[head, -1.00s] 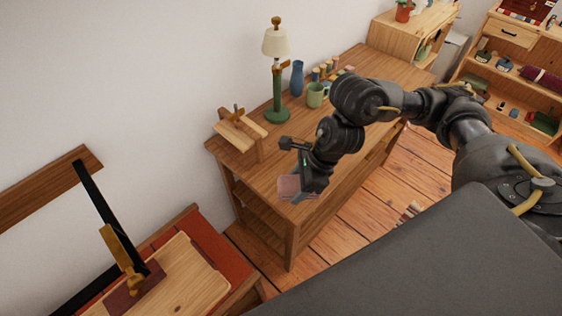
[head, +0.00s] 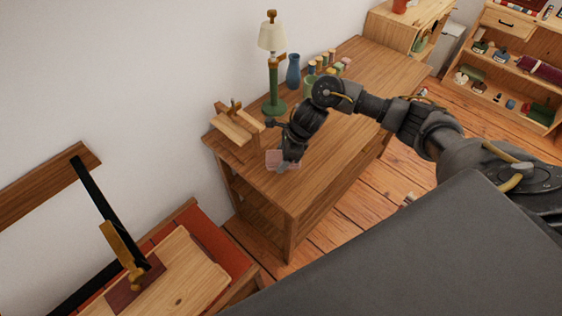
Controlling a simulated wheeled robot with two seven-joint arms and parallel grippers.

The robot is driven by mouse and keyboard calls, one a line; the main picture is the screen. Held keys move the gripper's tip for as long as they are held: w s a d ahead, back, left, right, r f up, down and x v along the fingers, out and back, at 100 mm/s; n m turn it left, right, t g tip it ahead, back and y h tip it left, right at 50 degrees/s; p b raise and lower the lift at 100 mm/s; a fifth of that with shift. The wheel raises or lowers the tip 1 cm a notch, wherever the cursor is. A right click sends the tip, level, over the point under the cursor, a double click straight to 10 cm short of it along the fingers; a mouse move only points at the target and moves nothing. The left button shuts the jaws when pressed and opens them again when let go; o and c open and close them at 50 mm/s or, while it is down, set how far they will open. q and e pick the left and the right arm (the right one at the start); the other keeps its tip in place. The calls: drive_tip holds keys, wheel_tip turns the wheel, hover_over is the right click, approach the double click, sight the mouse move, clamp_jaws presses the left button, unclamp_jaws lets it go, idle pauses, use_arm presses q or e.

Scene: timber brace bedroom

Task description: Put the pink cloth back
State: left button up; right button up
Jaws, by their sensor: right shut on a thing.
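The pink cloth (head: 275,159) shows as a small, flat, pale pink piece at the near left end of the wooden desk (head: 345,130). My right gripper (head: 285,160) is shut on it, reaching in from the right and pointing down. The arm hides part of the cloth's right side. I cannot tell whether the cloth touches the desk top. My left gripper is not in view.
A small wooden stand (head: 232,130) is just left of the cloth. A green lamp (head: 274,80), a blue vase (head: 293,72) and a green mug (head: 309,86) stand farther back. A bench with a red top (head: 215,240) is at lower left.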

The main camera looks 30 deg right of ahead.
drive_tip(key=shift+w+d+f, duration=0.1)
drive_tip(key=shift+w+f, duration=0.15)
drive_tip(key=shift+f, duration=0.1)
wheel_tip(320, 180, down, 2)
drive_tip(key=shift+f+p, duration=0.1)
drive_tip(key=shift+p, duration=0.55)
drive_tip(key=shift+f, duration=0.45)
drive_tip(key=shift+f, duration=0.2)
drive_tip(key=o, duration=1)
drive_tip(key=shift+r, duration=0.1)
drive_tip(key=shift+c, duration=0.2)
